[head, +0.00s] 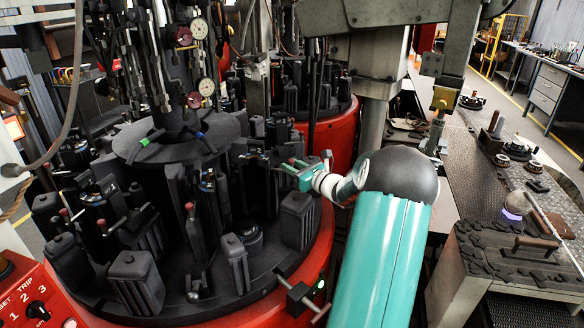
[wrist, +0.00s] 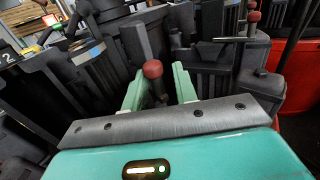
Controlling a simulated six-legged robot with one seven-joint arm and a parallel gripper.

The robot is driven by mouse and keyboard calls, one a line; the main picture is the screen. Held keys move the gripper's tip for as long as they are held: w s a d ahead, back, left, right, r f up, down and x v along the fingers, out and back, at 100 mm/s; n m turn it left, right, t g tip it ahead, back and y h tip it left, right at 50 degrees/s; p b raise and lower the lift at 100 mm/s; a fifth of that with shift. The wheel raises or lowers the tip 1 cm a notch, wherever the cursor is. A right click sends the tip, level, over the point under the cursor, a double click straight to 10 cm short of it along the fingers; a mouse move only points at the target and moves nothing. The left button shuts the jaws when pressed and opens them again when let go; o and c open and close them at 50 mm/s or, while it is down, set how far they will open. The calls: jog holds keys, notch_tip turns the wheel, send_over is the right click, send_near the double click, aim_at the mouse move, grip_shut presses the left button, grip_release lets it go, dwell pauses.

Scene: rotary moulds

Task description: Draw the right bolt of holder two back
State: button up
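In the wrist view a red ball knob (wrist: 153,69) on a dark upright bolt shows between the two green fingers of my gripper (wrist: 157,76). The fingers are spread, one on each side of the knob; a gap shows on its right, and it sits close to the left finger. The bolt's lower part is hidden behind my gripper's grey plate. A dark plate marked "2" (wrist: 6,57) is at the far left.
Black mould blocks (head: 137,280) crowd the red-rimmed table (head: 310,262). A red control panel (head: 38,298) is at the lower left. A workbench (head: 520,252) stands at right.

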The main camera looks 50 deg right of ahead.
jog(key=s, duration=1.3)
jog(key=shift+s+a, duration=0.3)
jog(key=shift+s, duration=0.05)
jog(key=w+a+r+n+g+y, duration=0.1)
jog(key=w+a+n+g+y, duration=0.3)
jog(key=a, duration=0.6)
jog(key=a+r+n+g+y, duration=0.1)
jog(key=a+n+g, duration=0.1)
jog(key=a+n, duration=0.6)
jog(key=w+a+r+n+g+y, duration=0.1)
jog(key=w+a+n+g+y, duration=0.15)
jog(key=a, duration=0.95)
jog(key=s+a+r+n+g+h, duration=0.3)
jog(key=s+a+n+h, duration=0.4)
jog(key=s+a+n, duration=0.8)
jog(key=a+n+g, duration=0.1)
jog(key=a+n, duration=0.1)
jog(key=n, duration=0.5)
jog(key=shift+s+a+r, duration=0.15)
jog(key=shift+s+a, duration=0.15)
jog(key=shift+s, duration=0.1)
